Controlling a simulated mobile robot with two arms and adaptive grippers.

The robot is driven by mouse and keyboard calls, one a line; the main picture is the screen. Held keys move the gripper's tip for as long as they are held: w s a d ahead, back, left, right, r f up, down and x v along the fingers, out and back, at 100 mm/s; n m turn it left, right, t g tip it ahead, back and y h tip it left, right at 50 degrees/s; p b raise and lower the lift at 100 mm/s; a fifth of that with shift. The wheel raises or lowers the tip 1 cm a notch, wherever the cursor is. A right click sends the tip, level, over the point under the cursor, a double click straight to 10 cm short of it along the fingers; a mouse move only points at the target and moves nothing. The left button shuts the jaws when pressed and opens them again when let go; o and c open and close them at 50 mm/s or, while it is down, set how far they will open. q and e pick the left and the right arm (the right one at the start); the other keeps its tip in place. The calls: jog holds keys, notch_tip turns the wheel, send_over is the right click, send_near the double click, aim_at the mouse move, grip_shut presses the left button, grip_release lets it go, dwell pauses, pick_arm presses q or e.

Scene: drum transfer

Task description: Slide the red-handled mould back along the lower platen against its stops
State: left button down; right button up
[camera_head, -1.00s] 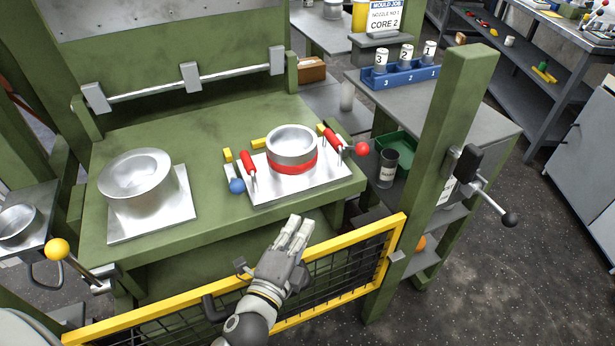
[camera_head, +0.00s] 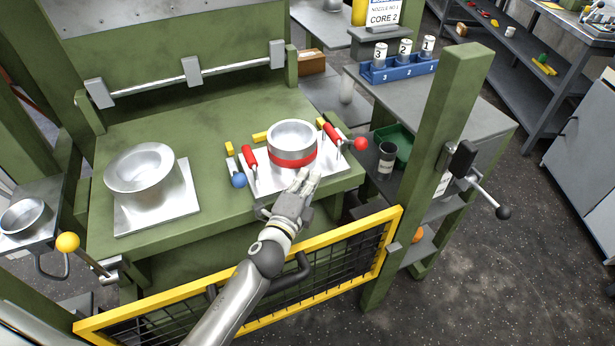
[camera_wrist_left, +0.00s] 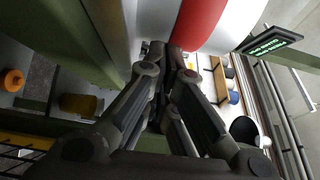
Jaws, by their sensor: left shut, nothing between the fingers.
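The red-handled mould (camera_head: 291,146) is a silver ring with a red band on a pale plate (camera_head: 262,187), on the right of the green lower platen (camera_head: 216,135). Red handles (camera_head: 249,156) stand at either side. Yellow blocks (camera_head: 260,137), likely the stops, sit behind and left of the plate, with a small gap visible at the back. My left gripper (camera_head: 309,180) is shut and empty at the mould's front, over the plate's front edge. Its red band (camera_wrist_left: 198,22) shows close ahead of the fingers (camera_wrist_left: 167,58) in the left wrist view. I cannot tell whether they touch.
A second silver mould (camera_head: 140,168) stands on its plate at the platen's left. The yellow-framed mesh gate (camera_head: 330,262) lies below my left forearm. A green post (camera_head: 446,150) with a black-knobbed lever stands at right. Blue and red balls flank the mould.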

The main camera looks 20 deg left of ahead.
aim_at(296, 171)
pick_arm(q)
jog(key=shift+w, duration=0.1)
pick_arm(e)
jog(key=shift+s+a, duration=0.15)
jog(key=shift+s, duration=0.1)
pick_arm(q)
jog(key=w+a, duration=0.3)
jog(key=shift+w+a, duration=0.25)
jog(key=shift+w, duration=0.15)
jog(key=shift+r, duration=0.1)
pick_arm(e)
jog(key=shift+s+d+r, duration=0.1)
jog(key=shift+s+d, duration=0.05)
jog(key=shift+d, duration=0.25)
pick_arm(q)
jog(key=shift+s, duration=0.1)
